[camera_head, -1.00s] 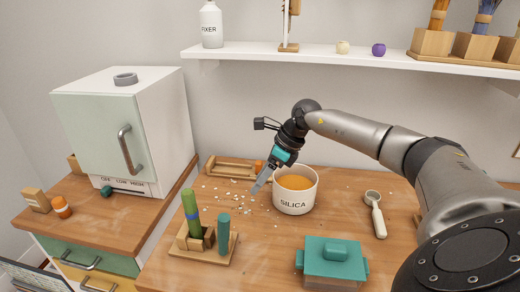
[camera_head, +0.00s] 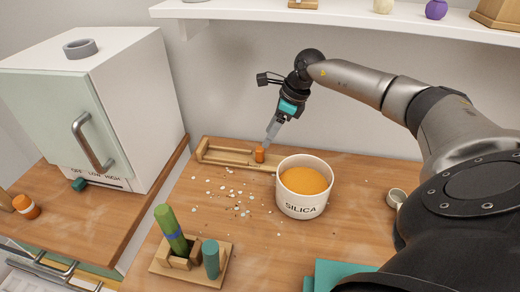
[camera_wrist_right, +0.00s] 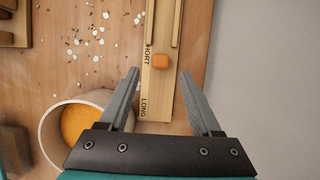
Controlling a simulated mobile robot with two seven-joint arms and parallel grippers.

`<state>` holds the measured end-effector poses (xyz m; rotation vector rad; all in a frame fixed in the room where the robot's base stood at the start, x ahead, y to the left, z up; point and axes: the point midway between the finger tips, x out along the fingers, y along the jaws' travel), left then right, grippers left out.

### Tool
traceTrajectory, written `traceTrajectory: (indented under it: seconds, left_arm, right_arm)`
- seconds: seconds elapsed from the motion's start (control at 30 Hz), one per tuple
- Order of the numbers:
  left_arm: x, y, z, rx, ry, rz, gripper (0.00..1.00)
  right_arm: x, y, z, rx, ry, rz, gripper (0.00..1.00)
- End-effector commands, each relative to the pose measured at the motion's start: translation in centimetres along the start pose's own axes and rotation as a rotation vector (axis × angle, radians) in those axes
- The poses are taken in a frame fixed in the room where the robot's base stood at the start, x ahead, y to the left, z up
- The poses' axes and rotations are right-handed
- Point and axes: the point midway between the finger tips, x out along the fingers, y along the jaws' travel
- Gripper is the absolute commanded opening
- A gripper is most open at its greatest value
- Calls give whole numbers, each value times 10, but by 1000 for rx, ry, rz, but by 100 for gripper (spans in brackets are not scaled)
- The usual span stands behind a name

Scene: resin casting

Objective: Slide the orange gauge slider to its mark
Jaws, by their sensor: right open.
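The orange slider (camera_head: 260,154) stands near the right end of the wooden gauge (camera_head: 212,162) at the back of the bench. In the right wrist view the slider (camera_wrist_right: 161,61) sits on the gauge (camera_wrist_right: 157,98), near lettering that reads "HORT" and, closer to me, "LONG". My right gripper (camera_head: 268,145) points down at the slider. In the right wrist view its open fingers (camera_wrist_right: 159,72) spread to either side of the gauge, with the slider roughly midway between them, just beyond the tips. Contact cannot be told. My left gripper is not in view.
The SILICA pot (camera_head: 302,205) of orange material stands close to the gauge's right end, and in the wrist view (camera_wrist_right: 50,139) beside my left-hand finger. White crumbs litter the bench. A wooden holder (camera_head: 222,270) with green and teal rods stands in front. The wall is close behind.

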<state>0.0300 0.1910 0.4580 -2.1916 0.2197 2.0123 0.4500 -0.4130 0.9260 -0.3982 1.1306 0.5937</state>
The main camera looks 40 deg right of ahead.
Motion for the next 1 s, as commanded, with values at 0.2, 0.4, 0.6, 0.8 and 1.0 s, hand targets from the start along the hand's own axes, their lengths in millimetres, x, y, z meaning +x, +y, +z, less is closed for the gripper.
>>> traceTrajectory:
  seconds: [0.2,0.4,0.6,0.8,1.0]
  left_arm:
    - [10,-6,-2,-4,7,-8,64]
    - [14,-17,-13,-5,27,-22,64]
    - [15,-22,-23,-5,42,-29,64]
    - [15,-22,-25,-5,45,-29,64]
    - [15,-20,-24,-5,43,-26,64]
  right_arm:
    - [47,1,0,3,-1,3,65]
    - [70,0,0,2,-1,1,65]
    - [77,0,0,1,0,0,65]
    - [76,0,0,1,0,0,65]
    - [76,0,0,1,0,0,42]
